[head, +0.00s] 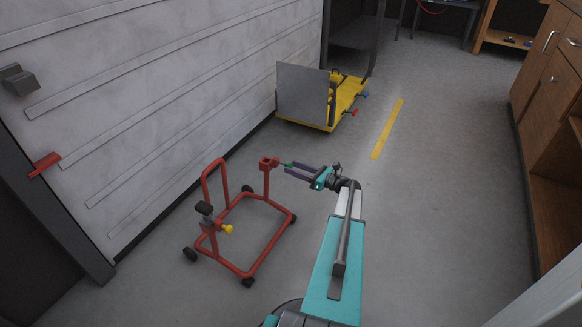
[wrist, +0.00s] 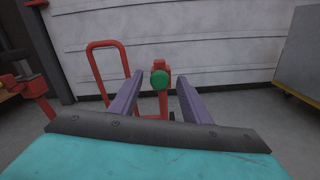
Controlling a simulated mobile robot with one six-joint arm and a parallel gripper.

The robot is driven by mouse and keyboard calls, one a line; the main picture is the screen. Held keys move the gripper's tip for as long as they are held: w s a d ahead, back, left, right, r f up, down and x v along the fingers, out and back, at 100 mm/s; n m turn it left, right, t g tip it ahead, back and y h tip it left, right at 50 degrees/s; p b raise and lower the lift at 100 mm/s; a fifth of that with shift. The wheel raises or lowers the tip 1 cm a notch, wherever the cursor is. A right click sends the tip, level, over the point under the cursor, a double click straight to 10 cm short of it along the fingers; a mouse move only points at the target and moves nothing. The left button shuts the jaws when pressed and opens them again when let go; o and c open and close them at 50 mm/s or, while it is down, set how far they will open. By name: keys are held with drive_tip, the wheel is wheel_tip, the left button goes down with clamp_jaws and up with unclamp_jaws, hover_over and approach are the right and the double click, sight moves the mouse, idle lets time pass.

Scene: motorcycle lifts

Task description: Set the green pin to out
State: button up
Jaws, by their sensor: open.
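The green pin (wrist: 159,79) has a round green knob and sits on an upright post of a red wheeled stand (head: 262,262). In the head view the green pin (head: 289,164) shows as a small green tip beside the post's red block (head: 269,163). My gripper (head: 289,171) is open, its two purple fingers pointing at the post. In the wrist view the gripper (wrist: 158,88) has one finger on each side of the knob, with gaps to both. I cannot tell how far the knob sits between the fingertips. The pin's shaft is hidden behind the knob.
A yellow knob (head: 227,229) is on the stand's other post. A grey wall (head: 170,90) stands close behind the stand. A yellow lift with a grey panel (head: 302,95) stands farther back. Wooden cabinets (head: 545,75) line the right. The floor between is clear.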

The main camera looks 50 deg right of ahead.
drive_tip(key=p+v, duration=0.2)
drive_tip(key=v, duration=0.9)
drive_tip(key=shift+s+p, duration=0.2)
drive_tip(key=shift+p, duration=0.1)
